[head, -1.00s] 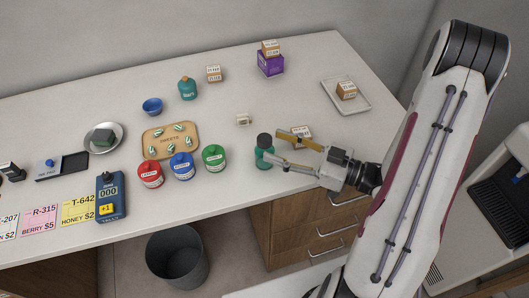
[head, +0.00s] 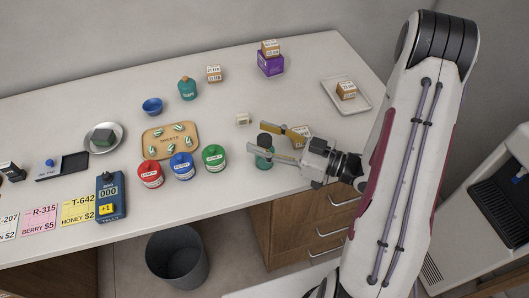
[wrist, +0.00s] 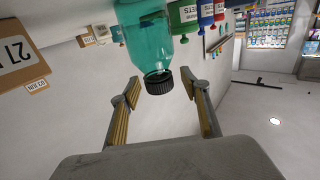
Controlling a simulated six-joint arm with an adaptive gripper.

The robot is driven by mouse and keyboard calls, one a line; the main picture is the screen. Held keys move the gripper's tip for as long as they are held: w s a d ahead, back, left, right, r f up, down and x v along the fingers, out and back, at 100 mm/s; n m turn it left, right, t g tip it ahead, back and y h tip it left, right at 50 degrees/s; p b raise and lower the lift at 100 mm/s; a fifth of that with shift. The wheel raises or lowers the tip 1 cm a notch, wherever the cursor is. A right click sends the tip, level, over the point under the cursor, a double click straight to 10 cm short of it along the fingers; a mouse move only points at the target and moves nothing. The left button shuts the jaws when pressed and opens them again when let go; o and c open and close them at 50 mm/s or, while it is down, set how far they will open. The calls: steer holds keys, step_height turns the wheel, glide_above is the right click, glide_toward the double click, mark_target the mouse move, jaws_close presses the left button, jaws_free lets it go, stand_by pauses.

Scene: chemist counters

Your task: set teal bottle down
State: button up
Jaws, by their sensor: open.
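The teal bottle (head: 264,164) with a dark cap stands upright on the counter near its front edge; its middle is partly hidden behind a finger in the head view. In the wrist view the teal bottle (wrist: 143,38) shows upside down, cap towards my gripper. My gripper (head: 257,137) is open, reaching in from the right, with one finger on each side of the bottle near the cap. In the wrist view there are gaps between the cap and both fingers of my gripper (wrist: 162,88).
Green (head: 214,157), blue (head: 181,165) and red (head: 150,174) jars stand left of the bottle. A small boxed item (head: 302,133) lies behind my gripper, and a small cream item (head: 243,119) lies further back. A white tray (head: 364,103) is at right. The counter's middle is mostly free.

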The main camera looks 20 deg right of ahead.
steer(key=c, duration=1.2)
steer(key=shift+c, duration=0.2)
steer(key=shift+r, duration=0.1)
steer(key=shift+r, duration=4.9)
